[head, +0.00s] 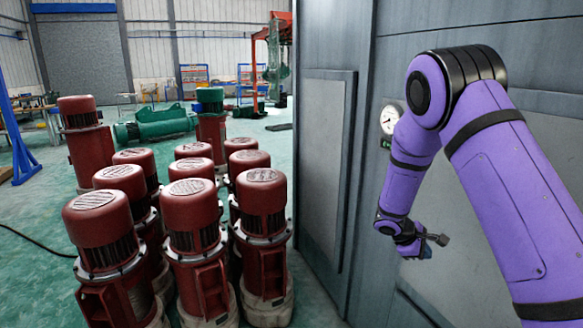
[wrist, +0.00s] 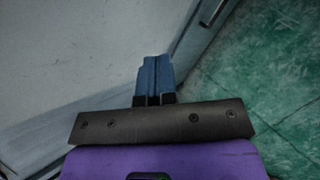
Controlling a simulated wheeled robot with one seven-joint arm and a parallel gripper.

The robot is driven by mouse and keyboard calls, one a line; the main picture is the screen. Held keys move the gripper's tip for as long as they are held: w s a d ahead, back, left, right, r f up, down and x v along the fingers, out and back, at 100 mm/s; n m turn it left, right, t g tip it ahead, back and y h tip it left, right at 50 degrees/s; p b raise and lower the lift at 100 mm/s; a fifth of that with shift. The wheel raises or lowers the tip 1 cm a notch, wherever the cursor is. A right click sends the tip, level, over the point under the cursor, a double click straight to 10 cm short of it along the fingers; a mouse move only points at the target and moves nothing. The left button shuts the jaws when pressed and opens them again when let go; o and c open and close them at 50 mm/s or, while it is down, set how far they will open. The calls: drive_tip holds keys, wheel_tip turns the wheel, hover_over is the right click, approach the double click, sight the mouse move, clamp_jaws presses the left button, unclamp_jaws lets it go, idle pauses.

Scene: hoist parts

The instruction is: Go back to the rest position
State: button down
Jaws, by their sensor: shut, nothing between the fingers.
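My gripper (head: 428,246) is at the end of my purple arm, at the right of the head view, in front of the grey cabinet (head: 325,150). In the wrist view my gripper (wrist: 155,75) shows two blue fingers pressed together, with nothing between them. The grey cabinet face (wrist: 70,60) lies close beyond the fingers at the left, and green floor (wrist: 265,80) shows at the right. I cannot tell whether the fingertips touch the cabinet.
Several red hoist motors (head: 198,215) stand in a cluster left of the cabinet. A round gauge (head: 390,118) is on the cabinet behind my arm. A green machine (head: 155,124) lies farther back. Open green floor (head: 35,230) shows at the left.

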drive_tip(key=s+a+r+m+y, duration=0.1)
drive_tip(key=s+r+m+y, duration=0.15)
drive_tip(key=s+r, duration=0.75)
drive_tip(key=s+a+r+m+y, duration=0.15)
drive_tip(key=s+r+m, duration=0.35)
drive_tip(key=r, duration=0.9)
drive_tip(key=s+a+r+m+t+y, duration=0.1)
drive_tip(key=s+r, duration=0.3)
drive_tip(key=s, duration=0.7)
drive_tip(key=s+a+r+m+t+y, duration=0.2)
drive_tip(key=s+a+r+t+y, duration=0.1)
drive_tip(key=s, duration=0.8)
drive_tip(key=shift+s+a+r+y, duration=0.2)
drive_tip(key=shift+a+r+y, duration=0.15)
drive_tip(key=shift+a+y, duration=0.25)
